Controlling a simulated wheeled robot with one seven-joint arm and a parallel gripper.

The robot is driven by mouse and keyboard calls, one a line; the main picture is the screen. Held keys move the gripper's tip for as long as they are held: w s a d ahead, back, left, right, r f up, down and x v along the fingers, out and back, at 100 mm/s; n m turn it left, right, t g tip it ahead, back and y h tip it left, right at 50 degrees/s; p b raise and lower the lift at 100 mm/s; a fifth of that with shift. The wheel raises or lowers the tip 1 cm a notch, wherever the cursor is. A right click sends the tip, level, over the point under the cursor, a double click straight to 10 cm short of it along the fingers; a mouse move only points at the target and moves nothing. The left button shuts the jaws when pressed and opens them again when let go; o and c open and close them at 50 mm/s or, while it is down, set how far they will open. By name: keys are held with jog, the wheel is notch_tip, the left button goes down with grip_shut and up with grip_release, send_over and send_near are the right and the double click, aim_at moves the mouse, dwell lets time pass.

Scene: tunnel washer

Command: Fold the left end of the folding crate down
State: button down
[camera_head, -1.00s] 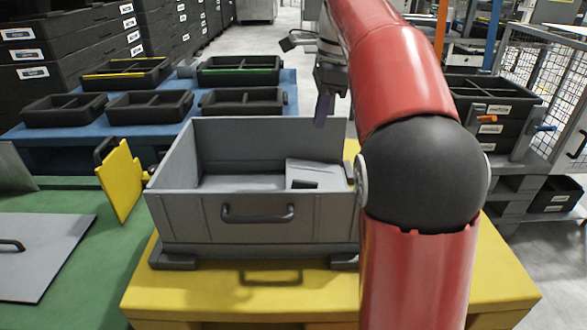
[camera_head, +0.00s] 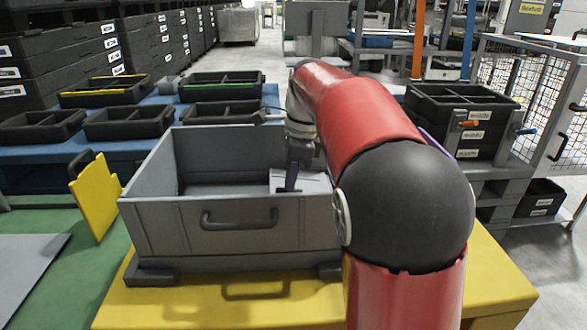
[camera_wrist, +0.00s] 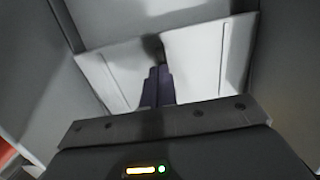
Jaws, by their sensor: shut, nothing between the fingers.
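The grey folding crate (camera_head: 250,228) stands open on the yellow table. Its left end (camera_head: 152,184) is upright between the upright front and back walls. Inside, toward the right, lies a lighter grey panel (camera_head: 318,182), which looks like an end wall folded inward; my arm hides the crate's right side. My gripper (camera_head: 290,180) is shut and empty, pointing down inside the crate over that panel. In the wrist view the closed dark fingers (camera_wrist: 158,84) point at the pale panel (camera_wrist: 190,70) between two side walls. I cannot tell whether they touch it.
A yellow plate with a black handle (camera_head: 95,203) stands just left of the crate. A grey sheet (camera_head: 28,262) lies on the green surface. Black divided bins (camera_head: 130,122) fill the blue table behind. Stacked black crates (camera_head: 462,120) and a mesh cage stand right.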

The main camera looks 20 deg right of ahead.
dwell(0.3)
jog(key=shift+a+f+p, duration=0.15)
jog(key=shift+a+p, duration=0.1)
jog(key=shift+p, duration=0.2)
jog(key=shift+w+a+f+h+p, duration=0.1)
jog(key=shift+a+f+h+p, duration=0.2)
jog(key=shift+f, duration=0.1)
jog(key=shift+w+a+f+h+p, duration=0.1)
jog(key=shift+a+f+h+p, duration=0.1)
jog(key=shift+f+h, duration=0.15)
jog(key=shift+f, duration=0.3)
jog(key=shift+s, duration=0.1)
jog(key=shift+r, duration=0.1)
